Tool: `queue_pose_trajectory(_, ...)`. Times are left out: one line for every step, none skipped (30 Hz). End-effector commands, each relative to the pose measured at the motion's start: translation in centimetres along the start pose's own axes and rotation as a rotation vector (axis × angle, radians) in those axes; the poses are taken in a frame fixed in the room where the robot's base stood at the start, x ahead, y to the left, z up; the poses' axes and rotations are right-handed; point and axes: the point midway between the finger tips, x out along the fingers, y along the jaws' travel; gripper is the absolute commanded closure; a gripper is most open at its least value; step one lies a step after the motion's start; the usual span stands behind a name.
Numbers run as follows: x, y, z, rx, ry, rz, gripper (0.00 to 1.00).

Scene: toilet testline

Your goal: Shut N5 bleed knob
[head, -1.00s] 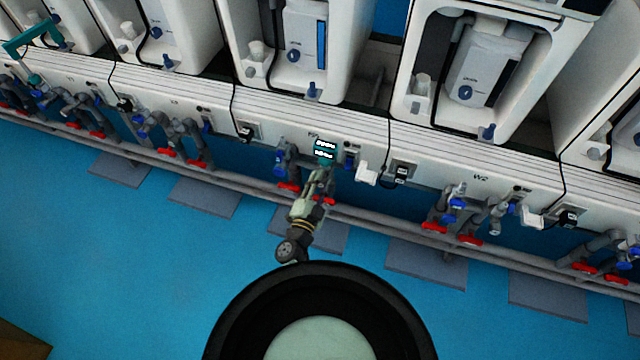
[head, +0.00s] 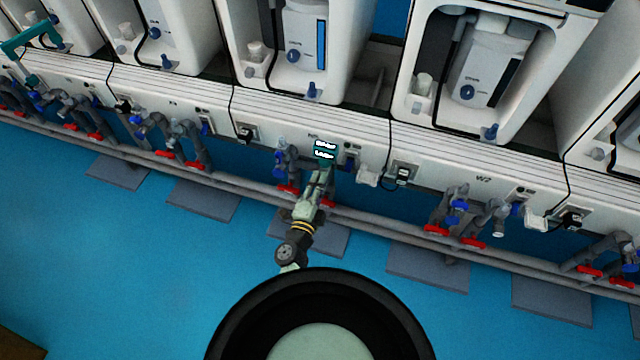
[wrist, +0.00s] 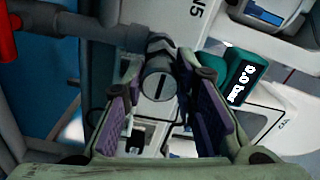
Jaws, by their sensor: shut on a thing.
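The N5 bleed knob (wrist: 158,84) shows in the wrist view as a grey round end with a dark slot, under the printed N5 label. My gripper (wrist: 160,75) has its two purple-padded fingers on either side of this knob and is shut on it. A teal gauge (wrist: 246,80) to the right of the fingers reads 0.0 bar. In the head view my gripper (head: 320,178) reaches the N5 station just below the lit teal gauge (head: 325,150); the arm hides the knob there.
A red valve handle (wrist: 6,35) and grey pipes stand left of my fingers. Several similar stations line the white bench, with blue and red valves such as those at W2 (head: 458,205). The blue floor (head: 130,260) in front is open, with grey plates below the pipes.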

Motion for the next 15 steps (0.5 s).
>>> queue_pose_trajectory(0.06, -0.07, 0.0, 0.001, 0.0, -0.001, 1.0)
queue_pose_trajectory(0.06, -0.07, 0.01, 0.001, 0.0, -0.001, 1.0)
queue_pose_trajectory(0.06, -0.07, 0.0, 0.001, 0.0, -0.001, 1.0)
queue_pose_trajectory(0.06, -0.08, 0.01, 0.001, 0.0, -0.001, 1.0)
queue_pose_trajectory(0.06, -0.07, 0.01, 0.001, 0.0, -0.001, 1.0)
queue_pose_trajectory(0.06, -0.07, 0.01, 0.001, 0.0, -0.001, 1.0)
queue_pose_trajectory(0.06, -0.08, 0.01, 0.001, 0.0, -0.001, 0.73)
queue_pose_trajectory(0.06, -0.08, 0.01, 0.001, 0.0, -0.001, 0.72)
queue_pose_trajectory(0.06, -0.08, 0.01, 0.001, 0.0, -0.001, 0.69)
queue_pose_trajectory(0.06, -0.07, 0.01, 0.001, 0.0, -0.001, 0.67)
queue_pose_trajectory(0.05, -0.07, 0.01, 0.0, 0.0, -0.001, 0.65)
queue_pose_trajectory(0.05, -0.06, 0.01, 0.0, 0.0, -0.001, 0.62)
queue_pose_trajectory(0.04, -0.06, 0.01, 0.0, 0.0, -0.001, 0.6)
queue_pose_trajectory(0.04, -0.05, 0.01, 0.0, 0.0, -0.001, 0.58)
queue_pose_trajectory(0.03, -0.05, 0.01, 0.0, 0.0, -0.001, 0.55)
